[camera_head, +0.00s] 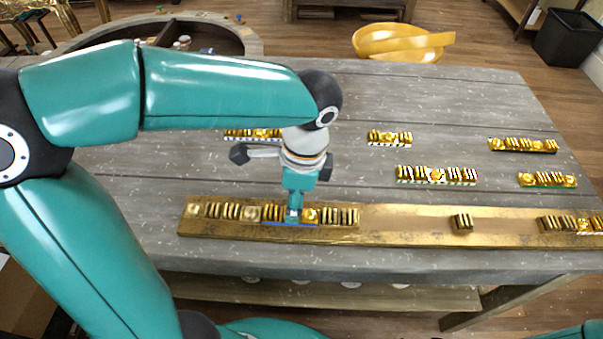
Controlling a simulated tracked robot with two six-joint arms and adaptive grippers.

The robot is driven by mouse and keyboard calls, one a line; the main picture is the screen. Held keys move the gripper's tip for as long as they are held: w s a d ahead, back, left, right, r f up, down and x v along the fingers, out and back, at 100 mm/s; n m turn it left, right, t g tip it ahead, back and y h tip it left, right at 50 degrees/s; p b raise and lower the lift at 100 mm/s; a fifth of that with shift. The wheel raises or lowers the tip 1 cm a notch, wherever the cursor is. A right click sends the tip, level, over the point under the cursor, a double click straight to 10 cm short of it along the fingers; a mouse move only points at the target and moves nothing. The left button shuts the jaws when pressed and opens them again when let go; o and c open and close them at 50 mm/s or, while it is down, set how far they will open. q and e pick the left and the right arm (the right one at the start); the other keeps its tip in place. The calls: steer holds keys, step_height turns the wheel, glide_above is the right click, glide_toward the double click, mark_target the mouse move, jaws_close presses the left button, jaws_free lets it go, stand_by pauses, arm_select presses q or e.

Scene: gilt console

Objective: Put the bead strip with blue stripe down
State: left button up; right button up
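The bead strip with blue stripe (276,222) is at the left part of the long gilt board (400,228), in line with the gold beads there. Its blue edge faces the front. It looks level and at the board's surface; I cannot tell if it bears fully on it. My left gripper (294,212) points down over its middle, with the fingers seen edge-on and closed on the strip. The fingers hide part of the beads. My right gripper is not in view.
Other bead strips lie behind the board on the grey table: back left (253,134), back middle (389,138), middle (437,175), and right (523,145) and (547,180). A lone bead block (462,222) sits on the board, with bare board to its left. A yellow bowl (400,42) stands beyond.

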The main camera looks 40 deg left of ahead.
arm_select(q)
step_height(320, 180, up, 8)
steer(key=shift+w+d+p, duration=0.25)
steer(key=shift+d+p, duration=0.05)
steer(key=shift+d, duration=0.1)
steer(key=shift+f, duration=0.1)
